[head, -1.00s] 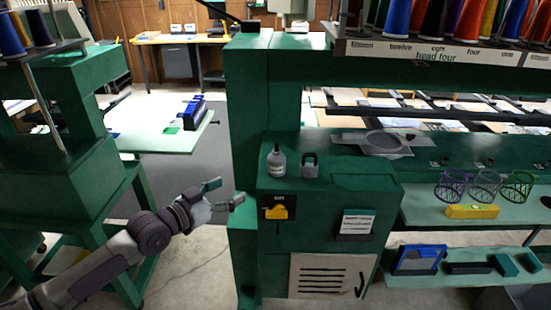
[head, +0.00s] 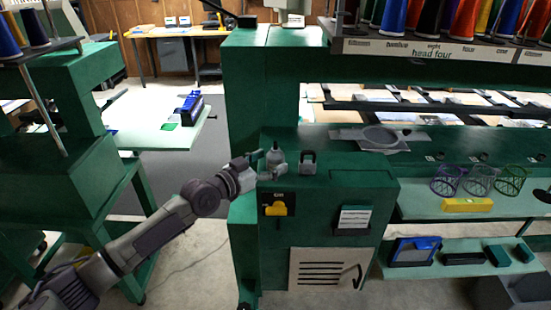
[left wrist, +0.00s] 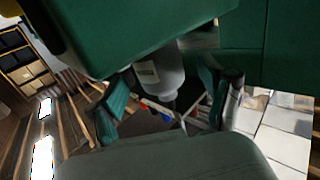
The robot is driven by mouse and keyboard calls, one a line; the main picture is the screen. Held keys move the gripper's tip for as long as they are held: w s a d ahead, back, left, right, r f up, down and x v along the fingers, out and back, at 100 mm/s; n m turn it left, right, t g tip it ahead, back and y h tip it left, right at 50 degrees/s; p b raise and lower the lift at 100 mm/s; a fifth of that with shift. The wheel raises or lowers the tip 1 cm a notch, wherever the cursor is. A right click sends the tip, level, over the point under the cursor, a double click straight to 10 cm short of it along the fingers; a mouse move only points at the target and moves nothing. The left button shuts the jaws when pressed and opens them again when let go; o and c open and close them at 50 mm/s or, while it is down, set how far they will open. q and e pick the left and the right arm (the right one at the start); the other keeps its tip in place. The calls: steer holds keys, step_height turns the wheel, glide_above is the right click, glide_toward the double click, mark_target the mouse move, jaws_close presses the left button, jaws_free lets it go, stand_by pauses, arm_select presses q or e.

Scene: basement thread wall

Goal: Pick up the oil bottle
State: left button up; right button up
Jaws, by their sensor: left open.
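The oil bottle (head: 276,157), a small grey bottle with a narrow nozzle, stands upright on the green machine cabinet near its left edge. My left gripper (head: 265,166) is at the bottle's left side, with its fingers spread. In the left wrist view the bottle (left wrist: 160,76) appears upside down between the two green-tipped fingers of my left gripper (left wrist: 163,98), with gaps visible beside it. Whether a finger touches it cannot be told. The bottle's lower part is partly hidden by the gripper in the head view. My right gripper is not in view.
A grey padlock (head: 308,162) stands just right of the bottle. A yellow switch (head: 277,209) and a label card (head: 353,218) are on the cabinet front. The tall green column (head: 252,95) rises behind left. An embroidery hoop (head: 381,138) lies further right.

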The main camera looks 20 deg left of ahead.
mark_target(281, 153)
arm_select(q)
steer(key=x, duration=0.2)
steer(key=shift+w+f, duration=0.1)
steer(key=shift+w, duration=0.2)
steer(key=shift+s, duration=0.15)
steer(key=shift+c, duration=1.2)
steer(key=c, duration=1.1)
steer(key=shift+o, duration=0.2)
steer(key=shift+r, duration=0.55)
steer(key=r, duration=0.1)
steer(key=d+r, duration=0.1)
steer(key=r, duration=0.2)
steer(key=shift+d, duration=0.3)
steer(key=d+r+b, duration=0.1)
steer(key=d+r, duration=0.5)
steer(key=d, duration=0.4)
